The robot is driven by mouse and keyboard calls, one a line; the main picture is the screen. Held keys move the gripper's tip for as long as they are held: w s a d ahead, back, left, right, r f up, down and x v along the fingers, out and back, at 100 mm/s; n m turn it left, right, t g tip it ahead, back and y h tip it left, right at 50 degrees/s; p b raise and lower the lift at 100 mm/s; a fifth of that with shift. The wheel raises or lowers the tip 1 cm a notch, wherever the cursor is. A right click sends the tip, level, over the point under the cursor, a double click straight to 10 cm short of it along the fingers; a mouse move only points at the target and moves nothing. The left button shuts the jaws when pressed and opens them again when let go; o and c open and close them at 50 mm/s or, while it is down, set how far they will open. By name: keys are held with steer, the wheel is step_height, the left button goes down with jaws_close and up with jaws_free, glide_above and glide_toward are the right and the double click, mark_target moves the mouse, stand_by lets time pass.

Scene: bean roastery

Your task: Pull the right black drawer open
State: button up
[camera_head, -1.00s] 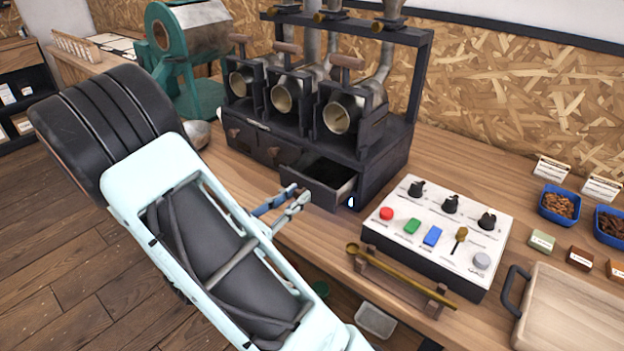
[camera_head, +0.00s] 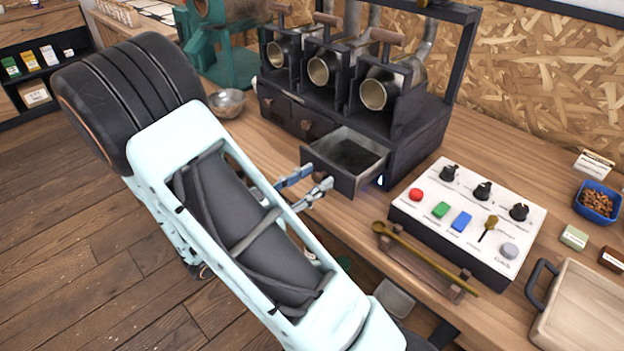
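The right black drawer (camera_head: 368,153) stands pulled out of the dark roaster unit (camera_head: 425,130), and its bare inside shows. My gripper (camera_head: 318,182) is at the drawer's front face, at its left part. Two fingers, one blue and one grey, reach to the front. The drawer's handle is hidden by the fingers, so I cannot tell whether they are shut on it. The other black drawers (camera_head: 292,118) to the left are shut.
A white control panel (camera_head: 470,215) with knobs and coloured buttons sits right of the drawer. A brass spoon (camera_head: 425,258) lies on a wooden rest in front of it. A metal bowl (camera_head: 227,103) stands left of the unit. A wooden tray (camera_head: 585,310) lies at lower right.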

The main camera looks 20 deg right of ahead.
steer(key=v, duration=1.2)
steer(key=shift+g+b, duration=0.3)
